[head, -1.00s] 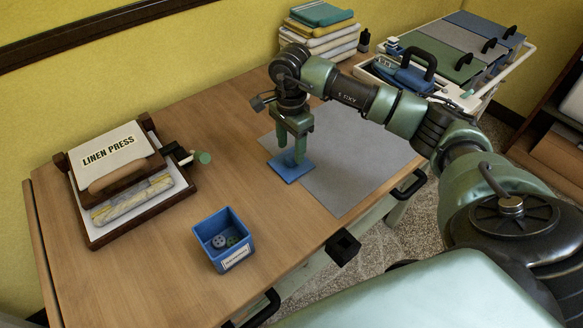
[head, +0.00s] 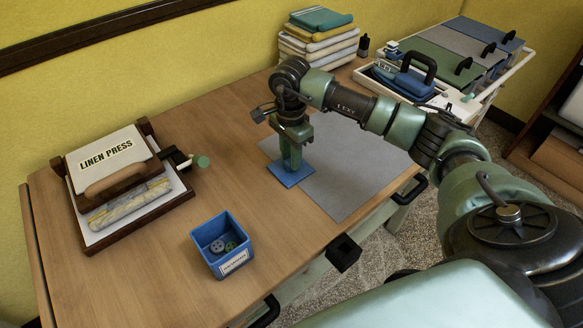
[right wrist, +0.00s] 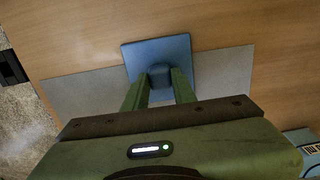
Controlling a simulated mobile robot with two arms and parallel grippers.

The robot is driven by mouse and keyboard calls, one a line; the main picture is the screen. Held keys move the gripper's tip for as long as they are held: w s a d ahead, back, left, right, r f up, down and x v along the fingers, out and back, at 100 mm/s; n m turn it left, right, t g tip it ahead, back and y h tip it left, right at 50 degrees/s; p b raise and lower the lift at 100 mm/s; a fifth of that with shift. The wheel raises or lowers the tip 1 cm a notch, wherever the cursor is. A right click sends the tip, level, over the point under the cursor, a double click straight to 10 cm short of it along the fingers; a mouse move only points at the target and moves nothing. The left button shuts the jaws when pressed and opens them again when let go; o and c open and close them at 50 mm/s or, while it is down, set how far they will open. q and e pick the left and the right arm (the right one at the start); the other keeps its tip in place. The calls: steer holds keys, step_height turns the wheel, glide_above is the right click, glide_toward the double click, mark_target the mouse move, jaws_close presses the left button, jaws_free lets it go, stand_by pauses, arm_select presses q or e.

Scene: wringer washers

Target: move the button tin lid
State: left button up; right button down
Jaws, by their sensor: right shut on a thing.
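In the right wrist view the lid (right wrist: 170,52) shows beyond the fingers, with the knob between the fingertips (right wrist: 160,75). The blue button tin (head: 223,243) stands uncovered on the table to the left and nearer, with several buttons inside. My left gripper is not in view.
A linen press (head: 121,182) stands at the table's left. The grey mat (head: 350,170) is otherwise bare. Folded cloths (head: 318,45) are stacked at the back, and a white tray with a blue iron (head: 405,78) stands at the right. The wood between lid and tin is clear.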

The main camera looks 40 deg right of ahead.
steer(key=shift+r+p, duration=1.1)
steer(key=shift+r, duration=0.9)
